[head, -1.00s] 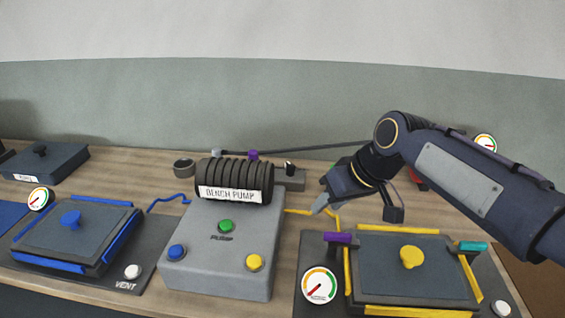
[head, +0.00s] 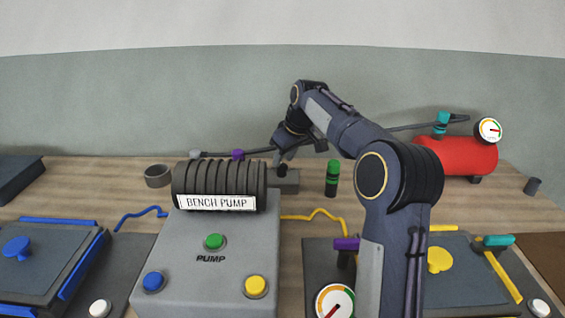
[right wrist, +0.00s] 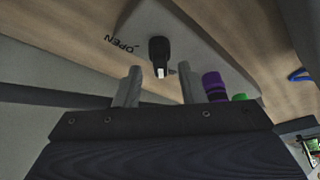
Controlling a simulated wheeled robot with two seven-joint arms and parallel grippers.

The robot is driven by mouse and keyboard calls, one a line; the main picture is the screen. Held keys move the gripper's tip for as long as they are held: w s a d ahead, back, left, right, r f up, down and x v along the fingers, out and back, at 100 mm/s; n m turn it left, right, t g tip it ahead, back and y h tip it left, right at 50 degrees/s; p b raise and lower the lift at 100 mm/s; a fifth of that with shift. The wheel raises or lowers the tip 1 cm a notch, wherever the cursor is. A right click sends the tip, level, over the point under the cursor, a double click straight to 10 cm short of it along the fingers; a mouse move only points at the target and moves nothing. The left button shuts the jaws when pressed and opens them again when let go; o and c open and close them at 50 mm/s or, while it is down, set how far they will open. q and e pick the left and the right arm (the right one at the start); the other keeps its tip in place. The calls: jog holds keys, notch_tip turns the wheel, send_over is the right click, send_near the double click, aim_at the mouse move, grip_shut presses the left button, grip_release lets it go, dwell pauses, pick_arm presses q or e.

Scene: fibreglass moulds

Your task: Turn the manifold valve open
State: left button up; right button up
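The manifold valve is a black knob (right wrist: 158,50) with a white pointer mark on a grey block (right wrist: 195,45). The word OPEN is printed on the block to the left of the knob in the right wrist view, and the white mark does not face it. In the head view the block (head: 288,184) sits behind the bench pump. My right gripper (right wrist: 160,68) is open, its fingers on either side of the knob in the picture. I cannot tell whether they touch it. In the head view my right gripper (head: 280,157) is above the block. My left gripper is not in view.
The bench pump (head: 220,181) stands just left of the block. A purple fitting (head: 238,155) lies on the line behind. A red tank (head: 460,157) is further right. A yellow-edged mould (head: 470,280) lies in front.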

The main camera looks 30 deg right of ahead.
jog(key=shift+x, duration=0.8)
grip_shut()
jog(key=shift+r, duration=0.1)
jog(key=shift+a+m, duration=0.1)
jog(key=shift+m, duration=0.3)
jog(key=m+p, duration=0.1)
jog(key=m, duration=0.1)
jog(key=m+h+p, duration=0.1)
jog(key=shift+a+r+m+h, duration=0.1)
jog(key=shift+a+m+h, duration=0.05)
jog(key=shift+m+h, duration=0.2)
jog(key=shift+m+h+p, duration=0.85)
jog(key=shift+m+p, duration=0.45)
jog(key=shift+m, duration=0.95)
